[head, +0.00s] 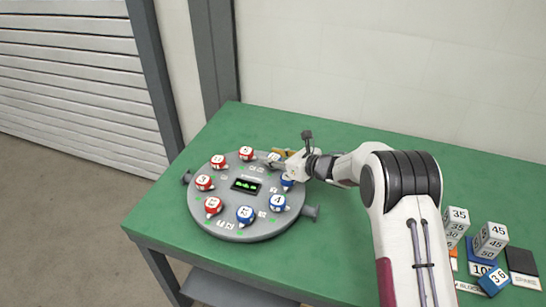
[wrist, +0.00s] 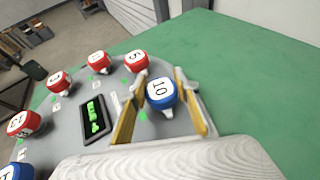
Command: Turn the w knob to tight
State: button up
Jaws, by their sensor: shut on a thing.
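A round grey panel (head: 233,226) on the green table carries a ring of red and blue knobs around a small display (head: 246,185) with green characters. My gripper (wrist: 160,80) has its yellow fingers on either side of a blue knob (wrist: 161,92) and is shut on it. The mark on this knob's white face looks like "10" in the wrist view; I cannot make out a "w". In the head view my gripper (head: 276,157) reaches the panel's far right side and partly hides the held knob. The small labels around it are too small to read.
A red knob (wrist: 136,61) stands close beside the left finger. Other red knobs (head: 204,182) and blue knobs (head: 278,203) line the panel. Number blocks (head: 490,240) stand at the table's right; the table behind the panel is clear.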

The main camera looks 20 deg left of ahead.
jog(key=shift+r, duration=0.2)
jog(key=o, duration=1)
jog(key=shift+o, duration=0.8)
jog(key=shift+f, duration=0.15)
jog(key=shift+d, duration=0.1)
jog(key=shift+v, duration=5.9)
jog(key=shift+s, duration=0.1)
